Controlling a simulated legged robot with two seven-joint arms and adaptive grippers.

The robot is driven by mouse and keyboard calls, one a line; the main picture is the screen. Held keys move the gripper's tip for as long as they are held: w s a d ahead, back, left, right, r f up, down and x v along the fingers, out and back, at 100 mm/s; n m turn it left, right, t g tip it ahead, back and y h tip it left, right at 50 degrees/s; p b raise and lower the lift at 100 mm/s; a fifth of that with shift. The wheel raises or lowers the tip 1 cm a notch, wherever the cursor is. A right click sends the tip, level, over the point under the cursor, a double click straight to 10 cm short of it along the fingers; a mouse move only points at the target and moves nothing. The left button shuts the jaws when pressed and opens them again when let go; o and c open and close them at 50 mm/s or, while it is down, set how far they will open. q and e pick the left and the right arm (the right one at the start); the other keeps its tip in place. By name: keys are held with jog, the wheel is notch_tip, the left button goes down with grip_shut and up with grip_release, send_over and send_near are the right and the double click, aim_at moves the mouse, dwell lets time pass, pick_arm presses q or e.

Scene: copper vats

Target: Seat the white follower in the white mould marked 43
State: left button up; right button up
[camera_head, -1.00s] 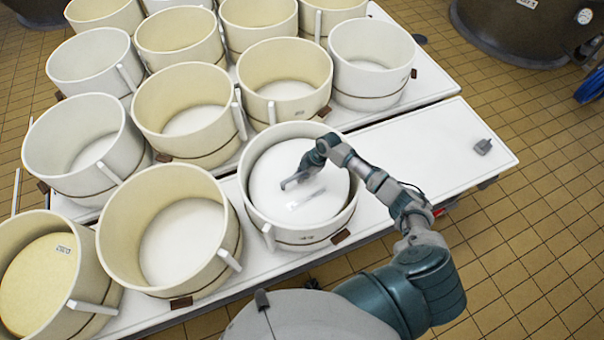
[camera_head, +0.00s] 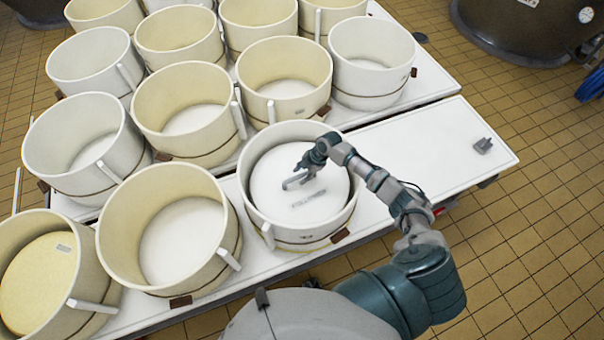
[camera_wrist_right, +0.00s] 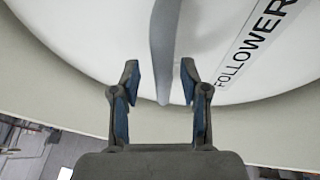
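The white follower (camera_head: 322,207) is a round disc inside a white mould (camera_head: 305,236) at the front of the table, below the rim and roughly level. The mould's number is not legible. My right gripper (camera_head: 290,183) is over the follower, inside the mould's opening. In the right wrist view, the follower (camera_wrist_right: 215,35) shows its FOLLOWER lettering. The two fingertips of my right gripper (camera_wrist_right: 160,78) are apart there, with a grey upright handle strip (camera_wrist_right: 164,50) between them and visible gaps on both sides. My left gripper is not in view.
Several white and cream moulds crowd the table to the left and behind. A cream mould (camera_head: 226,262) stands close on the left. A cream follower (camera_head: 35,285) lies in the front-left mould. A dark vat (camera_head: 520,30) stands behind.

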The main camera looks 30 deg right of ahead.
jog(key=shift+s+d+f, duration=0.15)
jog(key=shift+f, duration=0.05)
jog(key=shift+d+r, duration=0.35)
jog(key=shift+d, duration=0.05)
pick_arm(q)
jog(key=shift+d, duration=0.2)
pick_arm(e)
jog(key=v, duration=1.1)
jog(key=shift+r, duration=0.15)
jog(key=shift+a, duration=0.15)
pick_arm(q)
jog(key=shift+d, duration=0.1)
